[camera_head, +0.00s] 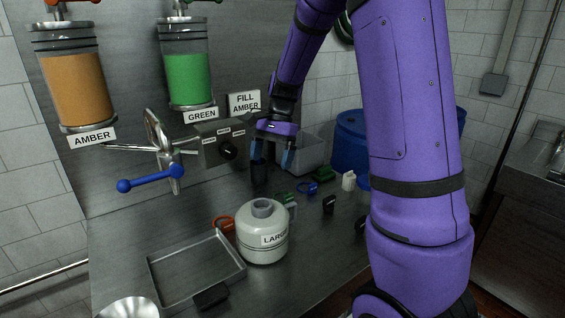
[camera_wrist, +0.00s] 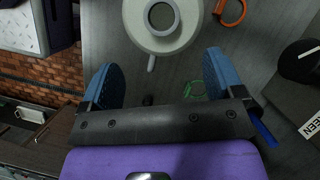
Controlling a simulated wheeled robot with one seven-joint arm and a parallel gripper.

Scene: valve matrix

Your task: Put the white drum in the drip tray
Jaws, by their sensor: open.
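The white drum (camera_head: 262,236) is a squat round container with a grey neck and a "LARGE" label. It stands upright on the metal bench, right of the drip tray. The drip tray (camera_head: 196,270) is a shallow, empty metal tray at the front left of the bench. My gripper (camera_head: 274,157) is open, above the bench behind the drum, near the grey box. In the wrist view the drum (camera_wrist: 163,22) shows at the top, just beyond and between the blue fingertips (camera_wrist: 162,72), not touching them as far as I can see.
A valve wheel with a blue handle (camera_head: 150,180) sticks out left of the gripper. Several small black, green, blue and white items lie right of the drum. An orange ring (camera_head: 222,224) lies beside it. A black block (camera_head: 211,296) is at the tray's front edge. A blue barrel (camera_head: 350,145) stands behind.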

